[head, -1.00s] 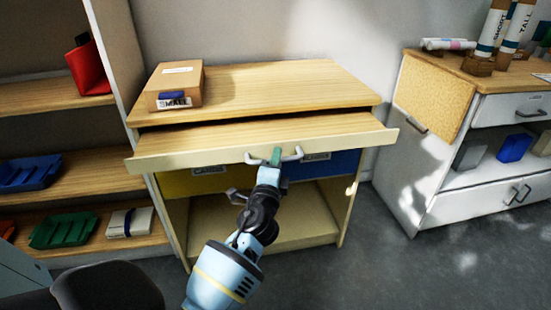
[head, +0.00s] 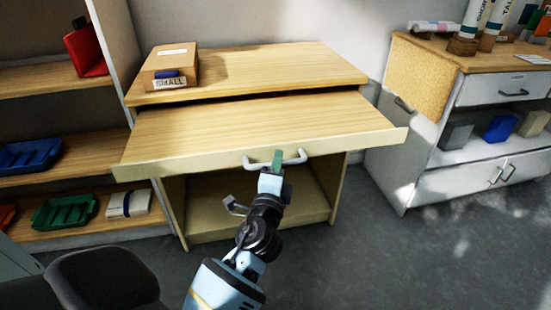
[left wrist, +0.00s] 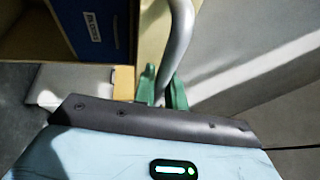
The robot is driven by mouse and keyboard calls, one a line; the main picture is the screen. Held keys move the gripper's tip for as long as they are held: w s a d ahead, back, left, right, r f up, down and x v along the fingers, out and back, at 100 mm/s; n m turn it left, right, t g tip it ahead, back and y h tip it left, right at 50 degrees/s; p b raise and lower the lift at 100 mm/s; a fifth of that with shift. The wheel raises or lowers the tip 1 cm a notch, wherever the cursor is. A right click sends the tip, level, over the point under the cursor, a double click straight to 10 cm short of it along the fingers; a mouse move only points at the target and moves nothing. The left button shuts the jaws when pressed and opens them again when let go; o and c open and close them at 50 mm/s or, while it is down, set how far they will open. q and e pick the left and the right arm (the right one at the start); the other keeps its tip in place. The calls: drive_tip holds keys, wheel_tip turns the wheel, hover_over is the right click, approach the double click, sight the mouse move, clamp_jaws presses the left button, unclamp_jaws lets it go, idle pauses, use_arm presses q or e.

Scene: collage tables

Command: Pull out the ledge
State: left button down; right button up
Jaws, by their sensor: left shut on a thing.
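The ledge (head: 250,122) is a wooden pull-out board with a cream front edge, sticking out well beyond the desk top above it. A silver bar handle (head: 296,158) is on the middle of its front. My left gripper (head: 277,160) has green fingers and is shut on this handle. In the left wrist view the green fingers (left wrist: 163,95) close around the curved grey handle (left wrist: 180,40). My right gripper is not in view.
A cardboard box (head: 170,66) marked SMALL sits on the desk top (head: 270,66). Shelves with a blue tray (head: 28,155) and a green tray (head: 64,211) stand at left. A white cabinet (head: 405,155) stands at right. A dark chair (head: 105,275) is at lower left. Grey floor is clear at right.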

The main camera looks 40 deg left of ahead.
use_arm(q)
drive_tip(key=shift+d, duration=0.15)
drive_tip(key=c, duration=1.5)
unclamp_jaws()
drive_tip(key=shift+o, duration=0.2)
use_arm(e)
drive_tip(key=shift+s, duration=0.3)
use_arm(q)
drive_tip(key=shift+s, duration=0.1)
drive_tip(key=b+v, duration=0.1)
drive_tip(key=v, duration=0.6)
drive_tip(key=shift+s, duration=0.3)
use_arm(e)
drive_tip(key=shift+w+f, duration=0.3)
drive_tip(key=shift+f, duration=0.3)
use_arm(q)
drive_tip(key=shift+d+f, duration=0.1)
drive_tip(key=shift+d, duration=0.05)
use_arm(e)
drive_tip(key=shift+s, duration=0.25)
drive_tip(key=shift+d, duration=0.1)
